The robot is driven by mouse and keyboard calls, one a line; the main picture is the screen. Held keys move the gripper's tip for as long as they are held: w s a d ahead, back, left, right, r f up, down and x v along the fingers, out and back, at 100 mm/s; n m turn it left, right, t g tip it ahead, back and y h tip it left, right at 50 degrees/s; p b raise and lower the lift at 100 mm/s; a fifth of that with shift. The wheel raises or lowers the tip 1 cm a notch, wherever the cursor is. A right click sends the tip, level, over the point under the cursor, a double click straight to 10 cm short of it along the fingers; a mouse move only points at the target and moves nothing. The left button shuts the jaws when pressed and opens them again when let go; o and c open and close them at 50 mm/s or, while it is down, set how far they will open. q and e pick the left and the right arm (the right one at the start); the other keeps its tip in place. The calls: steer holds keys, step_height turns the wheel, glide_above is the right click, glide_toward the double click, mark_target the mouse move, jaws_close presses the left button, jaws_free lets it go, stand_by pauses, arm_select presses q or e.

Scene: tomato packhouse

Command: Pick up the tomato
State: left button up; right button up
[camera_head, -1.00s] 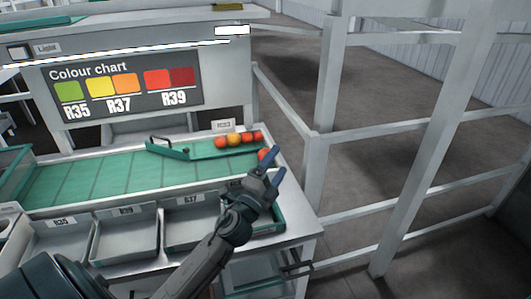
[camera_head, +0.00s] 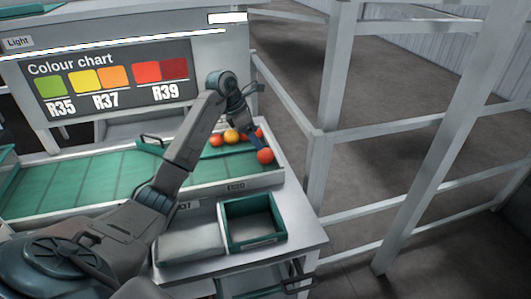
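A red tomato (camera_head: 265,156) sits alone at the right end of the green sorting surface. Behind it, by the back edge, is a row with a red tomato (camera_head: 216,140), an orange one (camera_head: 231,137) and more red partly hidden by my gripper. My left arm reaches over the surface from the lower left. Its gripper (camera_head: 254,146) points down, with a blue finger close to the lone tomato's upper left side. I cannot tell whether it touches the tomato or how far the fingers are apart. My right gripper is not in view.
An empty green-rimmed crate (camera_head: 229,209) stands on the front shelf beside a grey tray (camera_head: 192,249). A colour chart panel (camera_head: 108,78) stands behind the sorting surface (camera_head: 105,178). White railings (camera_head: 322,170) rise close on the right.

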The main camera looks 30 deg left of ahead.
mark_target(264, 154)
arm_select(q)
steer(key=shift+g, duration=0.3)
steer(key=f+p, duration=0.1)
steer(key=f, duration=0.1)
steer(key=w+f, duration=0.1)
steer(key=f, duration=0.1)
steer(key=shift+d+f+p, duration=0.15)
steer(key=shift+f+p, duration=0.25)
steer(key=shift+w+d+f, duration=0.1)
steer(key=shift+w+f, duration=0.1)
steer(key=p+x, duration=0.2)
steer(key=x, duration=0.2)
steer(key=shift+w+p, duration=0.2)
steer(key=shift+p, duration=0.2)
steer(key=shift+f+y, duration=0.3)
steer(key=shift+f, duration=0.05)
steer(key=c, duration=0.8)
